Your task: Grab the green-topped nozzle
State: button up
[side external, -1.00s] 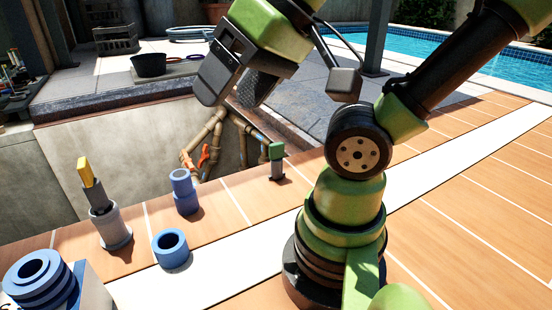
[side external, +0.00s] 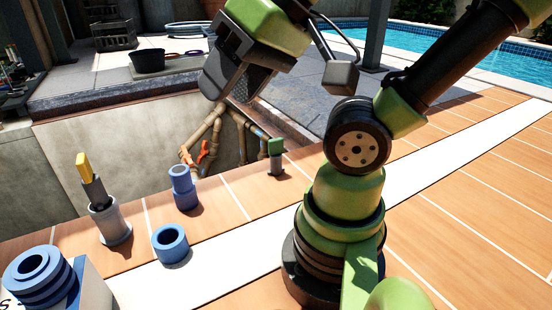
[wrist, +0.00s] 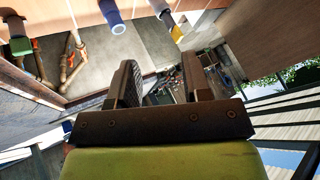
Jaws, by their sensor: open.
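The green-topped nozzle (side external: 276,157) stands upright on the tiled deck near the pit edge, with a green cap on a grey body. It also shows in the wrist view, with its green top (wrist: 20,46) at the upper left. My gripper (side external: 222,88) is raised above the deck and pit, up and to the left of the nozzle and apart from it. In the wrist view my gripper (wrist: 158,78) has its two dark fingers spread with nothing between them.
A yellow-topped nozzle (side external: 85,168) stands in a grey holder at left. A stacked blue fitting (side external: 184,188), a blue ring (side external: 170,244) and a large blue stepped piece (side external: 42,278) are on the deck side. Brown pipes (side external: 217,130) run in the pit.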

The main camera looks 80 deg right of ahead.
jog(key=w+d+f+m+g+h, duration=0.25)
jog(key=w+d+m, duration=0.35)
jog(key=d+m, duration=0.3)
jog(key=m+g, duration=0.5)
jog(key=m, duration=0.9)
send_over(276, 139)
jog(key=shift+t, duration=0.25)
jog(key=f, duration=1.2)
jog(key=shift+w+a+f, duration=0.2)
jog(key=shift+w+a, duration=0.05)
jog(key=shift+a, duration=0.05)
jog(key=shift+m+y, duration=0.25)
jog(key=shift+m, duration=0.15)
jog(key=f, duration=0.4)
jog(key=shift+s+d+f, duration=0.15)
jog(key=shift+d+f, duration=0.05)
jog(key=shift+f, duration=0.05)
notch_tip(276, 139, down, 6)
jog(key=shift+s+r, duration=0.1)
jog(key=shift+d, duration=0.1)
grip_shut()
